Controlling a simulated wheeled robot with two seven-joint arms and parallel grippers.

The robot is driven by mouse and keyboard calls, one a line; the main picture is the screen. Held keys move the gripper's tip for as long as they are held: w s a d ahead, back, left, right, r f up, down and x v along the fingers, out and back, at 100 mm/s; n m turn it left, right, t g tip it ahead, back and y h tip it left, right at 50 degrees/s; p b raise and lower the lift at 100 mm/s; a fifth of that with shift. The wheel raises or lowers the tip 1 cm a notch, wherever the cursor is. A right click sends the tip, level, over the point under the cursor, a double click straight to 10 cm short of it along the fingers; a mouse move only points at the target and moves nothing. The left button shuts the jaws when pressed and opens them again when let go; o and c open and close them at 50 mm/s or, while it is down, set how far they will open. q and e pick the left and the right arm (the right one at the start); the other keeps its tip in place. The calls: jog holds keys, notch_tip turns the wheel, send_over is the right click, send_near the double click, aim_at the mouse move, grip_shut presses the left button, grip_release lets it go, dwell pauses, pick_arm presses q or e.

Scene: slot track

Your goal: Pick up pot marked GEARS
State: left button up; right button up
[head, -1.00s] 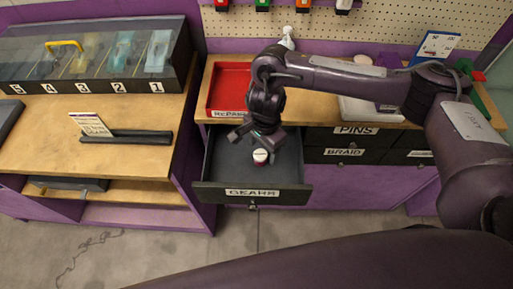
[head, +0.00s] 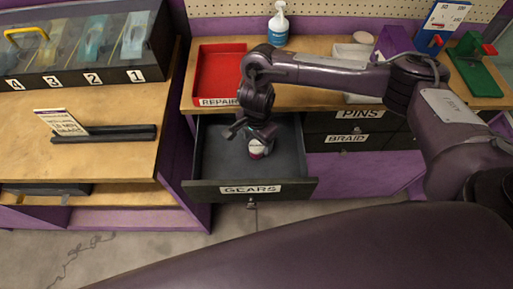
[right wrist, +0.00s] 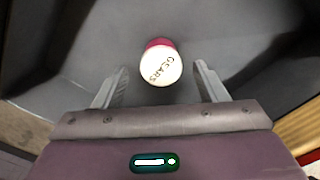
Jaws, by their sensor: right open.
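The pot marked GEARS (head: 257,149) stands inside the open drawer labelled GEARS (head: 200,188). It has a white lid and a dark red body. In the right wrist view the pot (right wrist: 161,64) shows its lid with the word GEARS, ahead of and between the two fingers. My right gripper (head: 250,131) is over the drawer, close above the pot. In the right wrist view the gripper (right wrist: 160,85) is open, with a finger on each side and a gap to the pot. My left gripper is not in view.
The drawer walls surround the pot. A red REPAIR tray (head: 219,72) and a spray bottle (head: 278,25) stand on the bench behind. Closed drawers labelled PINS (head: 359,115) and BRAID (head: 346,140) are to the right. A numbered case (head: 85,50) stands at the left.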

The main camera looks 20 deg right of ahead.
aim_at(257, 145)
notch_tip(257, 145, down, 4)
jog(key=shift+f+p, duration=0.1)
jog(key=shift+p, duration=0.2)
jog(key=c, duration=1.1)
